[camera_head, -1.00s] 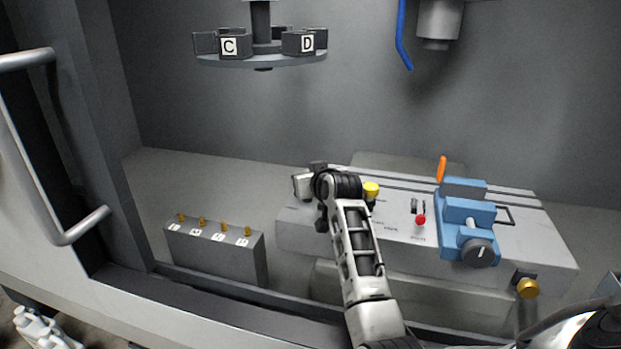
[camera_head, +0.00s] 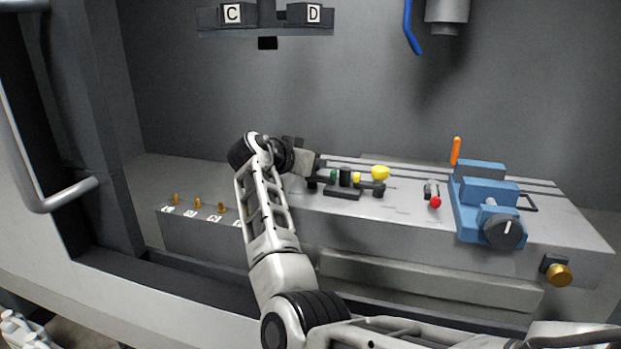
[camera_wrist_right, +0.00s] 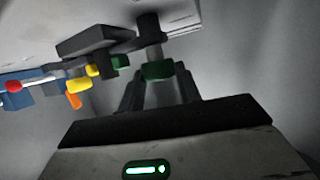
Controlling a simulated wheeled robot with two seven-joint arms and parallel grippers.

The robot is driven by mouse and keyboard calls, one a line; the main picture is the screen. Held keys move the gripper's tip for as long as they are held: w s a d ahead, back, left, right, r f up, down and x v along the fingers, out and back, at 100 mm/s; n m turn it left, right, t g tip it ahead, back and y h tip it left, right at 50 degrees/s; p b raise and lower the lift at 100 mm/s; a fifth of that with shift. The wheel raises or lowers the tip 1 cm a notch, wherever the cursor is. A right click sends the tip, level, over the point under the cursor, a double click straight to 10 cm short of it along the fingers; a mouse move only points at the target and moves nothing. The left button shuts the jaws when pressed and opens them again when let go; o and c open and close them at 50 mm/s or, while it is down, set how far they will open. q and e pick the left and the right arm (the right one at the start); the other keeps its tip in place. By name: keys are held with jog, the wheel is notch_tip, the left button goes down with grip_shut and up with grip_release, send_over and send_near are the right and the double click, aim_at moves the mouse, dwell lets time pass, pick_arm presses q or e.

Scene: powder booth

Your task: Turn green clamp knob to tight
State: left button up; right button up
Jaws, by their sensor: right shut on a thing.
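The green clamp knob (camera_wrist_right: 159,70) shows in the right wrist view, under a dark post and between the two fingers of my right gripper (camera_wrist_right: 160,88), which is shut on it. In the head view my right gripper (camera_head: 318,168) is at the left end of a black clamp fixture (camera_head: 343,192) on the grey machine table, and it hides the held knob there. A second green part (camera_wrist_right: 119,62) shows beside it in the wrist view. I cannot read the knob's turn position. My left gripper is not in view.
A blue vise (camera_head: 484,192) with an orange handle (camera_head: 456,151) is farther right. A grey block with brass pegs (camera_head: 185,231) stands at left.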

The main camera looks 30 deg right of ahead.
pick_arm(q)
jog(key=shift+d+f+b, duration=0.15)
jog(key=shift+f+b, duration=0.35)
jog(key=shift+b, duration=0.25)
pick_arm(e)
jog(key=shift+f+m+g+h, duration=0.2)
jog(key=shift+m+g+h, duration=0.1)
jog(key=shift+m+g, duration=0.7)
jog(key=shift+g, duration=0.3)
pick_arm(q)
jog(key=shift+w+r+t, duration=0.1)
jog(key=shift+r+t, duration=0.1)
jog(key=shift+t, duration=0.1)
pick_arm(e)
jog(key=o, duration=1)
jog(key=shift+r, duration=0.1)
